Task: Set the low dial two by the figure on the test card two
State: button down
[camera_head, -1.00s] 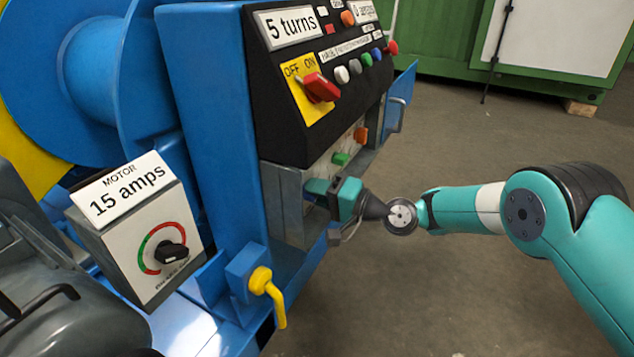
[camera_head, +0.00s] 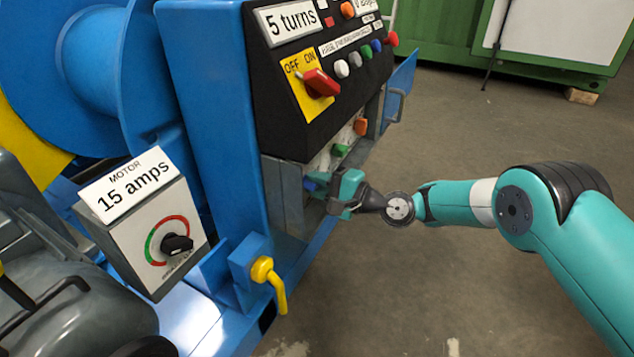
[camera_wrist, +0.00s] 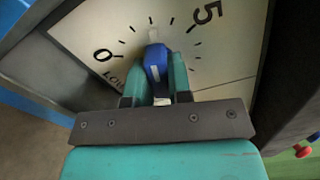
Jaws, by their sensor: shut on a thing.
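In the wrist view a blue knob (camera_wrist: 157,62) sits on a pale dial plate (camera_wrist: 92,36) marked 0 at the left and 5 at the upper right. Part of a label starting "LO" shows under the 0. The two teal fingers of my gripper (camera_wrist: 160,78) are closed on the knob, one on each side. A pale mark stands above the knob, between 0 and 5. In the head view my gripper (camera_head: 322,188) is at the lower panel, with the blue knob (camera_head: 309,185) at its tip. Cards read "5 turns" (camera_head: 288,21) and "15 amps" (camera_head: 128,187); neither shows the name test card two.
Above my gripper on the lower panel are a green knob (camera_head: 340,150) and an orange knob (camera_head: 361,127). A red OFF/ON switch (camera_head: 320,83) juts from the black panel. A yellow handle (camera_head: 266,272) stands below left. The floor at right is open.

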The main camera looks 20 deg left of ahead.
jog(key=c, duration=1)
grip_release()
jog(key=shift+c, duration=0.2)
jog(key=s+d+b, duration=0.1)
jog(key=d+b, duration=0.7)
jog(key=d, duration=0.9)
jog(key=shift+s+d, duration=0.15)
jog(key=shift+d, duration=0.05)
jog(key=shift+r, duration=0.1)
